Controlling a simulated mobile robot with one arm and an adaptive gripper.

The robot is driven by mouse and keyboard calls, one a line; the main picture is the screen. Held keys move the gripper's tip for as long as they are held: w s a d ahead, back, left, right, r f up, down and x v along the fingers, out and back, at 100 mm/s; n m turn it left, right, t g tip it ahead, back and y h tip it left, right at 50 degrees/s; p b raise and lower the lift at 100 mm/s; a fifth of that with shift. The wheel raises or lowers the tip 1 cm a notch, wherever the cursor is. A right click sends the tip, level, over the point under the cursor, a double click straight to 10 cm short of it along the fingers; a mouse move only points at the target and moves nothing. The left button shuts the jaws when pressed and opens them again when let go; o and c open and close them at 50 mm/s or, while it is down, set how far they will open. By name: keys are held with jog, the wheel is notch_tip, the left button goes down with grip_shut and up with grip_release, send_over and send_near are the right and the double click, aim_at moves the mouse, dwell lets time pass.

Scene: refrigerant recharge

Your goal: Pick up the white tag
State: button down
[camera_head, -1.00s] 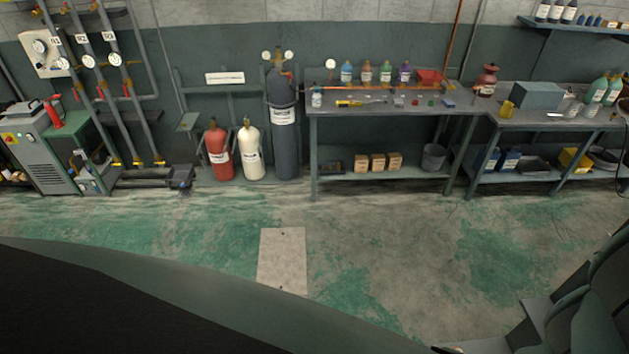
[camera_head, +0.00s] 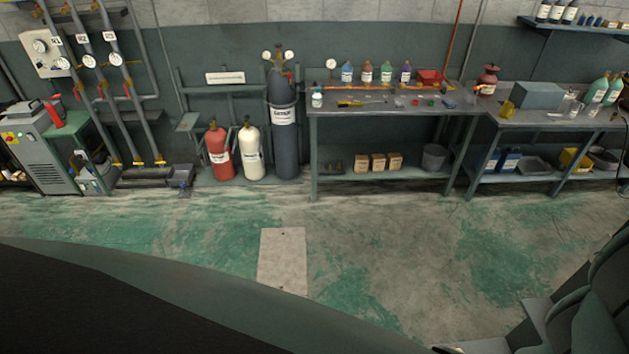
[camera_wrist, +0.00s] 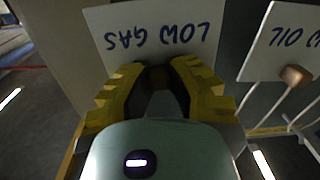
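In the wrist view, a white tag (camera_wrist: 150,28) lettered "LOW GAS", seen upside down, stands just beyond my gripper (camera_wrist: 157,70). The two yellow fingers are close together at the tag's lower edge, one on each side of a small dark knob-like part. I cannot tell whether they press on it. A second white tag (camera_wrist: 280,42), lettered "OIL" with the rest cut off, is at the right, with a brownish knob and a thin white rod below it. The head view does not show my gripper, and I cannot make out the tags there.
In the head view, a workbench (camera_head: 335,115) holds bottles, a red bin and small items. Red and cream cylinders (camera_head: 252,155) and a tall dark cylinder (camera_head: 284,130) stand left of it. The concrete floor (camera_head: 400,240) in front is clear, apart from a flat pale panel (camera_head: 283,258).

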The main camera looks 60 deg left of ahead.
dwell(0.4)
jog(key=shift+r+p, duration=0.45)
jog(key=shift+r, duration=0.1)
notch_tip(320, 180, up, 3)
jog(key=p, duration=0.2)
jog(key=shift+s+a+r+p, duration=0.1)
jog(key=shift+p, duration=0.2)
jog(key=s+d+p+v, duration=0.1)
jog(key=d+p+v, duration=0.2)
jog(key=v, duration=1.2)
jog(key=shift+s+r, duration=0.45)
jog(key=shift+s, duration=0.1)
